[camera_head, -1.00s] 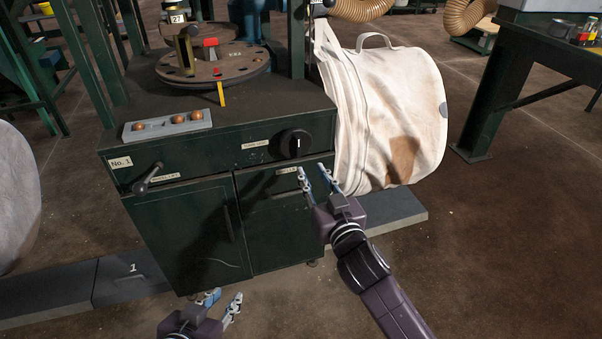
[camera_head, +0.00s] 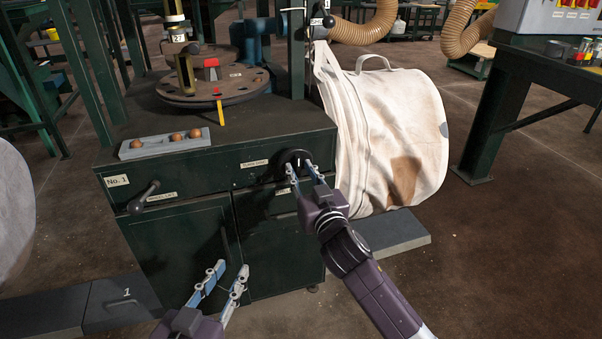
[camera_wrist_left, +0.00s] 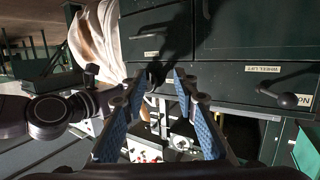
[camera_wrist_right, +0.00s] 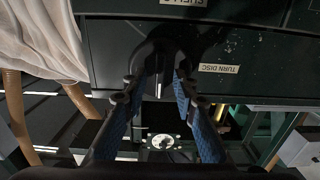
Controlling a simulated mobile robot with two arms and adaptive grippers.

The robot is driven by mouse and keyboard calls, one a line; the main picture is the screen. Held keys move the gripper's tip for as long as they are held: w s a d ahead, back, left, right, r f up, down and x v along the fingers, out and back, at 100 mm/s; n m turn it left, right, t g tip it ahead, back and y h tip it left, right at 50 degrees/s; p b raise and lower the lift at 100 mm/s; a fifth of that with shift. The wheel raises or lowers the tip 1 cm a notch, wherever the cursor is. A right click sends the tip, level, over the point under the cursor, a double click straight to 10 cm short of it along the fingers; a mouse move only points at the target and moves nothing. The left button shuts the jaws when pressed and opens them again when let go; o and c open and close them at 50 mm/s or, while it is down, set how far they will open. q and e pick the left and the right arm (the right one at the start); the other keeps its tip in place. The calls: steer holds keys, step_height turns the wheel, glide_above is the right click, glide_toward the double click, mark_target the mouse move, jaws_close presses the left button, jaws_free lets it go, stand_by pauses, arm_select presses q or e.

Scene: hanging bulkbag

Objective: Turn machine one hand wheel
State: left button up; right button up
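The black round hand wheel (camera_head: 293,158) is on the front of the machine marked No. 1, beside a "TURN DISC" label. In the right wrist view the wheel (camera_wrist_right: 157,55) is dark and lies straight ahead, just past the fingertips. My right gripper (camera_head: 299,170) is open, one finger at each side of the wheel's lower part. I cannot tell whether the fingers touch it. My left gripper (camera_head: 231,269) is open and empty, low in front of the cabinet doors. The lever handle (camera_head: 143,198) by the "WHEEL LIFT" label sits at the front left.
A round disc table (camera_head: 214,89) and a grey tray (camera_head: 166,145) with brown balls are on the machine top. A white bulk bag (camera_head: 392,140) hangs close to the right of the wheel. Another pale bag (camera_head: 14,210) is at the left edge. Floor is clear at lower right.

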jaws_close()
stand_by(0.3)
